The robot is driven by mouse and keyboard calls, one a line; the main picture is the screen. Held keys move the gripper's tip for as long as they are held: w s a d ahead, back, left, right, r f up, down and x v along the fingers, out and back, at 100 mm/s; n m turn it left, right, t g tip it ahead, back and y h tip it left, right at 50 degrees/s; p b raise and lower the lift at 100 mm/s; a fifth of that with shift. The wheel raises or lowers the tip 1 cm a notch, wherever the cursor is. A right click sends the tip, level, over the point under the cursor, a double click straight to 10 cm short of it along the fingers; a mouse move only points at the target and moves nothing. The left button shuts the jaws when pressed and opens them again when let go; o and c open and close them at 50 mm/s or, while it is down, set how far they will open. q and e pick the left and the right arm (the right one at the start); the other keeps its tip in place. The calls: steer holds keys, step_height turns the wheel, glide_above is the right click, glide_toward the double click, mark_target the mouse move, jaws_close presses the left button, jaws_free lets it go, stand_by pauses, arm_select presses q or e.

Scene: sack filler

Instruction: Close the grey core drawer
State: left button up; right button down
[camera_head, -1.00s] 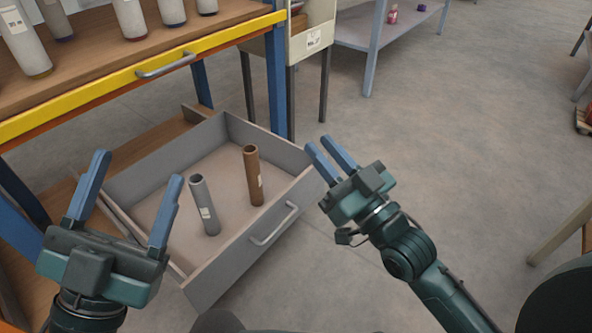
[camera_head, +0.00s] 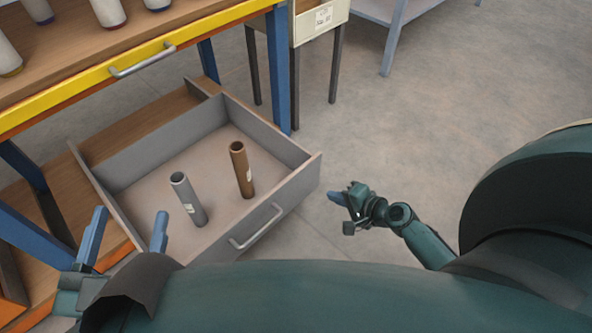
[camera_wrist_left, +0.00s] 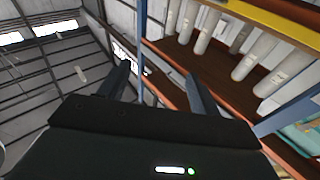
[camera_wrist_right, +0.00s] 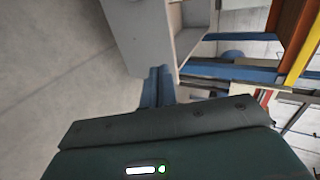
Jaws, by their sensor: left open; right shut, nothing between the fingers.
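The grey core drawer (camera_head: 206,128) is pulled out below the workbench in the head view. A grey tube (camera_head: 189,200) and a brown tube (camera_head: 242,170) stand in it. Its front handle (camera_head: 257,226) faces the lower right. My right gripper (camera_head: 332,196) is shut and empty, to the right of the drawer front and apart from the handle. In the right wrist view, its fingers (camera_wrist_right: 158,82) are together beside the grey drawer (camera_wrist_right: 140,30). My left gripper (camera_head: 128,232) is open and empty by the drawer's left side; its fingers also show in the left wrist view (camera_wrist_left: 160,85).
Above is a second drawer with a yellow front (camera_head: 100,82) and its own handle (camera_head: 142,62). A blue bench leg (camera_head: 279,75) stands behind the grey drawer. A small cabinet (camera_head: 318,18) and a lilac table (camera_head: 392,40) stand behind. Floor to the right is clear.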

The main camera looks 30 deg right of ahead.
steer(key=b, duration=0.4)
glide_toward(293, 178)
steer(key=x, duration=0.2)
steer(key=f+x, duration=0.1)
steer(key=x, duration=0.2)
steer(key=shift+f, duration=0.1)
steer(key=shift+w+a, duration=0.15)
steer(key=shift+w, duration=0.4)
arm_select(q)
steer(key=r+m+h, duration=0.1)
steer(key=w+r+m+t+h, duration=0.1)
steer(key=r, duration=0.1)
steer(key=shift+r+t+h, duration=0.15)
steer(key=shift+t+h, duration=0.15)
steer(key=shift+h, duration=0.1)
steer(key=shift+w, duration=0.15)
